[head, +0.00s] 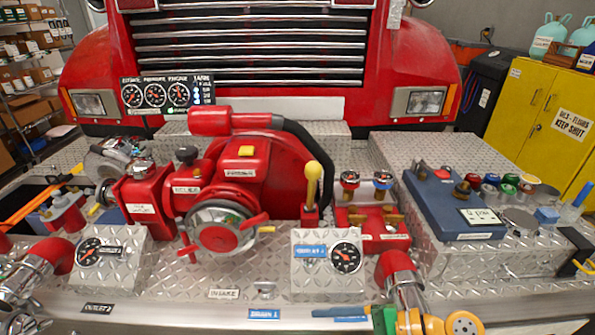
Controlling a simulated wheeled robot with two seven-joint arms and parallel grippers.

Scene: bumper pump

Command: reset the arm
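Neither of my grippers shows in the head view, and I cannot make out either of my arms. The red pump (240,170) stands in the middle of the metal bumper, with a round capped intake (222,228) on its front. A lever with a yellow knob (313,172) stands upright at the pump's right. A gauge (346,258) sits on the panel right of the intake, and another gauge (88,252) sits on the left panel.
Red elbow outlets with chrome ends stand at left (52,255) and right (397,264). A blue board (452,205) and several coloured caps (508,182) lie on the right deck. Coloured nozzles (408,320) are at the front edge. A yellow cabinet (545,120) stands behind right.

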